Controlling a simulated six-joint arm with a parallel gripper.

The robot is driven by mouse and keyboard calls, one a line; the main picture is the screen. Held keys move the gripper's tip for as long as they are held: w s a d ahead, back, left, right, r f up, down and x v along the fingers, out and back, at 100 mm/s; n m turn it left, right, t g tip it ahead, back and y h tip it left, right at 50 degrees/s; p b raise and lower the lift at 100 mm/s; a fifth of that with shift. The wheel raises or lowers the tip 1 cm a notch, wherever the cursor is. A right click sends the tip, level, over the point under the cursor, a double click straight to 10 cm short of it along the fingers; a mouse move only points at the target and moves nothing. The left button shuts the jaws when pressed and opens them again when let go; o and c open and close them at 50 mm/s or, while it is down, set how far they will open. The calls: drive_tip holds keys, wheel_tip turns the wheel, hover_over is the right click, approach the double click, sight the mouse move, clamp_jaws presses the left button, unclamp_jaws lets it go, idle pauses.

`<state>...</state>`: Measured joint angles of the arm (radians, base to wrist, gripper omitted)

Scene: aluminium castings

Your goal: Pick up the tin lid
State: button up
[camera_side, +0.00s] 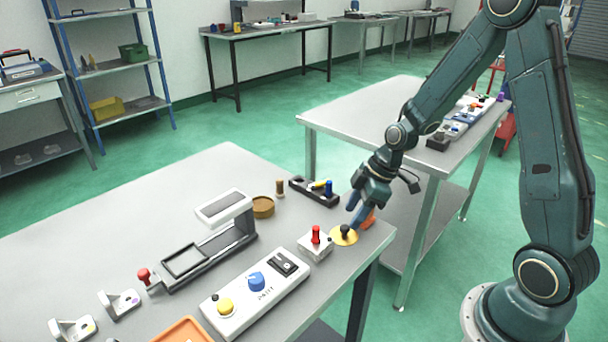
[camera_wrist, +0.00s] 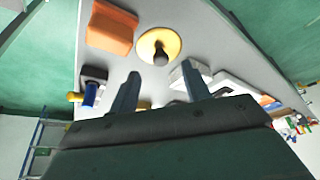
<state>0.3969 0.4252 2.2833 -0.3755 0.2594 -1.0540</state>
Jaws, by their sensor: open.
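The tin lid (camera_side: 336,239) is a flat yellow disc with a dark knob in its middle, lying on the near table close to its right edge. It also shows in the wrist view (camera_wrist: 172,38), just beyond the fingertips. My gripper (camera_side: 356,212) points down close above and behind the lid in the side view. In the wrist view my gripper (camera_wrist: 160,72) has its two fingers apart with nothing between them. The knob lies ahead of the gap between the fingers, and I cannot tell the exact height above it.
An orange block (camera_side: 369,219) stands right beside the lid, near the table edge. A white box with a red knob (camera_side: 316,246) stands left of the lid. A black tray (camera_side: 314,192) lies behind. A control panel (camera_side: 257,292) is in front; bare table (camera_side: 130,225) lies far left.

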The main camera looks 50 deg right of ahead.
sight(345, 226)
drive_tip(key=shift+x, duration=1.95)
drive_tip(key=shift+c, duration=0.4)
clamp_jaws()
